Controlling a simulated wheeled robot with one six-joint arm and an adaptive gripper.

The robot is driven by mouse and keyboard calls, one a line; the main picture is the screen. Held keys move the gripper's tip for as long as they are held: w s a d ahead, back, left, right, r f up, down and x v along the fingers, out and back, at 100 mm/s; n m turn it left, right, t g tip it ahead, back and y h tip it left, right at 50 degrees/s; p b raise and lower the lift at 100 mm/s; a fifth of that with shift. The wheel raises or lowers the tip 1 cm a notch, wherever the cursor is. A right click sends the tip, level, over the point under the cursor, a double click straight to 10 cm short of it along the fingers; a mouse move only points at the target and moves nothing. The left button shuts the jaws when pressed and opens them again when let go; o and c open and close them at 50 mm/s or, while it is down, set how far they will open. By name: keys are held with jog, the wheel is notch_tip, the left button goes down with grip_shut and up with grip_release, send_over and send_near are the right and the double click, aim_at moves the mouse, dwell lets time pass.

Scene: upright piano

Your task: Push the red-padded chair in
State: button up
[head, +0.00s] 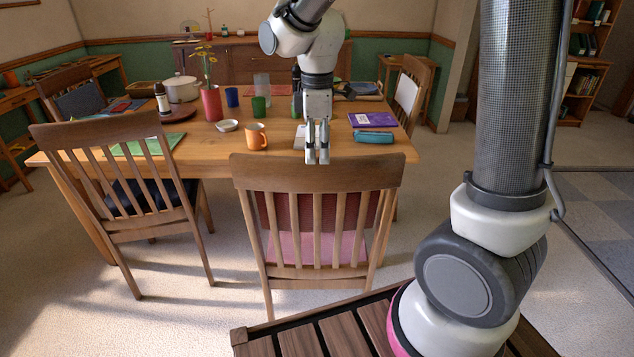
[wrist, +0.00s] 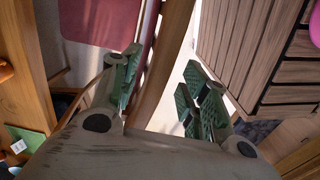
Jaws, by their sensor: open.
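The red-padded chair (head: 318,173) stands at the near side of the dining table, its slatted wooden back towards me. Its red seat pad shows between the slats and in the wrist view (wrist: 100,20). My gripper (head: 317,158) points down over the middle of the chair's top rail, with its tips at about the rail's upper edge. In the wrist view my gripper (wrist: 163,62) is open, and the wooden top rail (wrist: 162,75) runs through the gap between the green-padded fingers. Whether either finger touches the rail cannot be told.
The wooden table (head: 210,145) carries an orange mug (head: 256,136), a teal case (head: 373,137), a purple book (head: 372,119) and a red vase (head: 211,103). Another chair (head: 125,170) stands close on the left. Open floor (head: 480,170) lies to the right.

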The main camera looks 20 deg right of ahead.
aim_at(318, 173)
notch_tip(318, 173, down, 7)
jog(key=shift+f, duration=0.15)
grip_shut()
dwell(0.4)
